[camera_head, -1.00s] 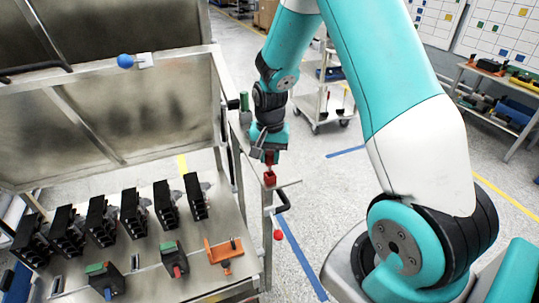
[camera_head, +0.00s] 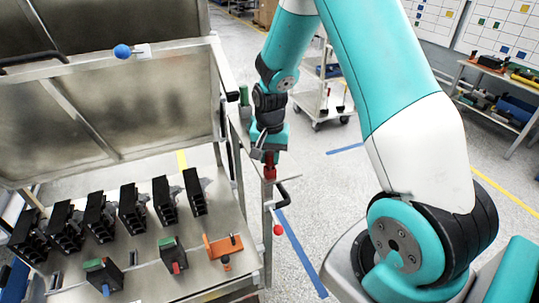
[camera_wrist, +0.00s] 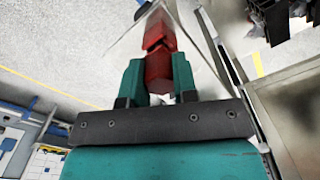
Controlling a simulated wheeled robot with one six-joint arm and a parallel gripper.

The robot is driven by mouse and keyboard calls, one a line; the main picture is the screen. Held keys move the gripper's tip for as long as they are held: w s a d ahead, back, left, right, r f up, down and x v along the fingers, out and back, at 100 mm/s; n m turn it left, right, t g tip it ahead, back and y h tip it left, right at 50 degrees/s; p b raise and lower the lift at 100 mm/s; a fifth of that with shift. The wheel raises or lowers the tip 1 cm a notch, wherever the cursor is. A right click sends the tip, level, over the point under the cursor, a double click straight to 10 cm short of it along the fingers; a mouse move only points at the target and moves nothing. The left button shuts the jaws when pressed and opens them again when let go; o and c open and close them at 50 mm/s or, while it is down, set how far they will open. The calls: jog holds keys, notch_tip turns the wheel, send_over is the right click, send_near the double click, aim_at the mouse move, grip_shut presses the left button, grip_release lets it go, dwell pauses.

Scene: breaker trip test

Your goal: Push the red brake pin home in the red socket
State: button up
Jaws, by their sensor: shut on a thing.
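My gripper (camera_head: 269,157) points down at the right edge of the metal bench. In the wrist view my gripper (camera_wrist: 158,65) is shut on the red brake pin (camera_wrist: 158,71), its teal fingers on both sides. A further red block, apparently the red socket (camera_wrist: 161,28), lies in line beyond the pin, with a dark notch between them. In the head view red (camera_head: 269,173) shows just below the fingers, and pin and socket cannot be told apart there. How deep the pin sits is hidden.
Several black breakers (camera_head: 133,210) stand in a row on the bench. An orange bracket (camera_head: 222,247) and green-topped units (camera_head: 172,254) stand in front. A raised metal lid with a blue ball (camera_head: 122,51) stands behind.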

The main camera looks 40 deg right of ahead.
aim_at(270, 154)
jog(key=shift+f+b, duration=0.5)
jog(key=shift+f, duration=0.3)
jog(key=o, duration=1)
jog(key=shift+r, duration=0.1)
notch_tip(270, 154, up, 17)
jog(key=b, duration=0.2)
jog(key=shift+r, duration=0.2)
jog(key=s+a+r+n+y, duration=0.1)
jog(key=s+a+n+y, duration=0.3)
jog(key=s+a+n, duration=1.2)
jog(key=s+a, duration=0.6)
jog(key=shift+a+r, duration=0.3)
